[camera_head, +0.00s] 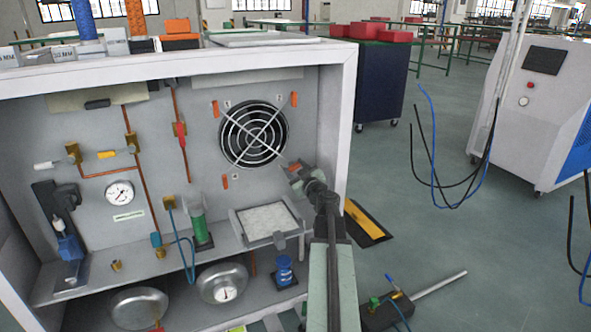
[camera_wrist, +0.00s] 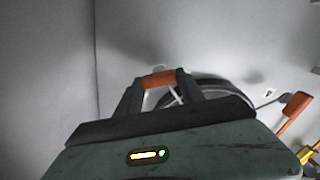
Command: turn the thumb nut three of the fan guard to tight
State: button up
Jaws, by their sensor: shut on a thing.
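The round fan guard (camera_head: 254,134) with its crossed bars is on the back panel of the open cabinet. Orange thumb nuts stand around it: one at upper left (camera_head: 215,108), one at upper right (camera_head: 294,99), one at lower left (camera_head: 224,182). My gripper (camera_head: 293,171) is at the guard's lower right corner and mostly covers the nut there. In the wrist view my gripper (camera_wrist: 158,86) is shut on an orange thumb nut (camera_wrist: 158,78), with the dark fan guard behind it. Another orange nut (camera_wrist: 296,104) shows at the right. The number labels are too small to read.
The cabinet's right side wall (camera_head: 335,130) is close to my arm. A white-topped tray (camera_head: 266,222) sits on the shelf below my gripper. A green cylinder (camera_head: 197,218), a gauge (camera_head: 119,192) and copper pipes are to the left.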

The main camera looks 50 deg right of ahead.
jog(key=m, duration=0.6)
jog(key=shift+d, duration=0.1)
jog(key=m, duration=0.5)
jog(key=shift+s+d+m, duration=0.1)
jog(key=shift+m, duration=0.2)
jog(key=m, duration=0.5)
jog(key=shift+f, duration=0.15)
jog(key=m, duration=0.6)
jog(key=shift+s+f, duration=0.1)
jog(key=o, duration=1.4)
jog(key=shift+d, duration=0.1)
jog(key=shift+c, duration=0.2)
